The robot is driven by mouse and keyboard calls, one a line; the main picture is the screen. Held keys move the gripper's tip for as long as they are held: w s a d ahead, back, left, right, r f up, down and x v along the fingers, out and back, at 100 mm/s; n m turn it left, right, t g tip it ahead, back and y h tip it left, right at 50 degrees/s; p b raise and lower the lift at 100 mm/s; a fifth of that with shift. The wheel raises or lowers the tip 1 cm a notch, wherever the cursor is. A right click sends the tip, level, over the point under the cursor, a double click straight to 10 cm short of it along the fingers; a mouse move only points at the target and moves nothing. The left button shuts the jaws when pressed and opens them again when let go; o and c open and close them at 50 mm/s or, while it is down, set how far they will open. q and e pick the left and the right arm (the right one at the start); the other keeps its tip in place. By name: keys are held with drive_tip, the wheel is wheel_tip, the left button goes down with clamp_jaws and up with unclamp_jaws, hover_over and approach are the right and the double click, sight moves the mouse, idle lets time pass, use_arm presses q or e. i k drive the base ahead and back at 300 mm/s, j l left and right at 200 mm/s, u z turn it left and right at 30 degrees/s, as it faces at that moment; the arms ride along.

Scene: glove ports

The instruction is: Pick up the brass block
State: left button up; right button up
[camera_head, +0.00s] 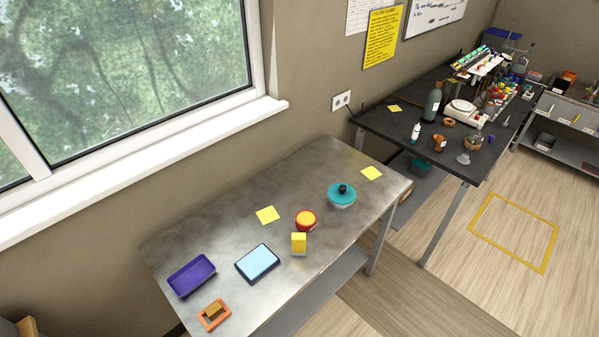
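A small brass-brown block (213,309) sits inside a small orange tray (224,317) near the front left corner of the metal table. It appears to be the brass block. A bright yellow block (299,240) with a greyish lower edge stands farther right on the same table; its material cannot be told. Neither of my grippers is in view.
The metal table (215,236) also holds a purple tray (191,275), a light blue pad (257,262), a red-and-yellow round item (306,220), a teal-lidded bowl (341,196) and yellow notes. A crowded black bench (378,120) stands behind right. The table's back left is clear.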

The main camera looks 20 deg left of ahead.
sight(216, 309)
drive_tip(key=k+u, duration=0.1)
drive_tip(key=u, duration=1.65)
drive_tip(key=k+j+z, duration=0.15)
drive_tip(key=z, duration=0.25)
drive_tip(key=k+j+z, duration=0.15)
drive_tip(key=z, duration=0.2)
drive_tip(key=k+j+z, duration=0.15)
drive_tip(key=z, duration=0.25)
